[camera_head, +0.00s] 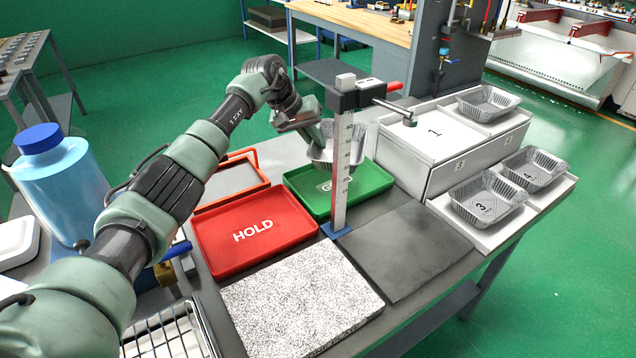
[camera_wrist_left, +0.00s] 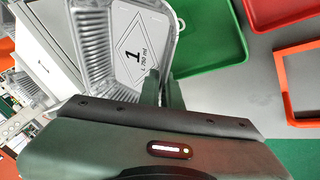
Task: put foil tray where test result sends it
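My left gripper (camera_head: 314,138) is shut on the rim of a foil tray (camera_head: 327,155), holding it above the green tray (camera_head: 302,188). In the left wrist view, the gripper's fingers (camera_wrist_left: 160,90) pinch the rim of this foil tray (camera_wrist_left: 100,55), whose label reads 1. The green tray's word is partly hidden, with a G visible. A red tray marked HOLD (camera_head: 215,252) lies nearer and is empty. A measuring post with a scale (camera_head: 341,190) stands in front of the held tray and partly hides it. My right gripper is not in view.
A white stand with a bare spot marked 1 (camera_head: 432,130) is at right. Foil trays sit in its other spots: one at the back (camera_head: 488,103), ones marked 3 (camera_head: 486,200) and 4 (camera_head: 533,168). A speckled slab (camera_head: 300,300), grey mat (camera_head: 405,250) and blue jug (camera_head: 60,190) are nearby.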

